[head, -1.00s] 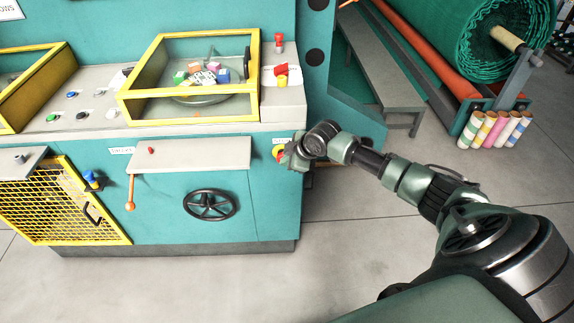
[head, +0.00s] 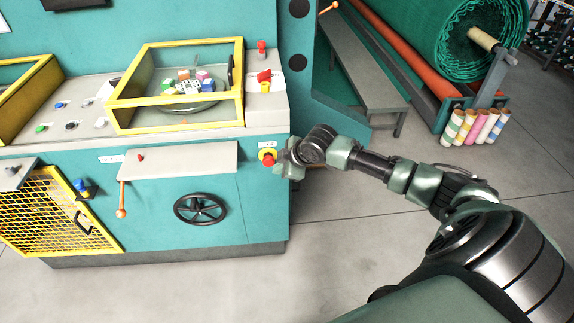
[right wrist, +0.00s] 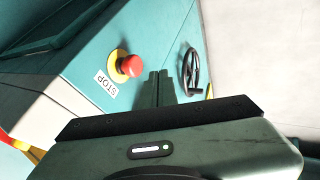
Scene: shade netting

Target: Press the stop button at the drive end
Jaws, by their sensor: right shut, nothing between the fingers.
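The stop button (head: 268,160) is a red mushroom knob on a yellow round base, on the teal front of the machine near its right corner. It also shows in the right wrist view (right wrist: 130,65), beside a white STOP label (right wrist: 106,84). My right gripper (head: 284,170) is shut and empty, just right of the button in the head view. In the right wrist view its fingertips (right wrist: 159,76) lie together to the right of the knob, with a visible gap in the picture. Contact with the panel cannot be told. My left gripper is not in view.
A black handwheel (head: 201,208) and an orange-knobbed lever (head: 121,212) are on the machine front. A yellow-framed guard (head: 180,101) and another red knob (head: 264,76) are on top. A grey bench (head: 366,85) stands behind my arm. The floor in front is clear.

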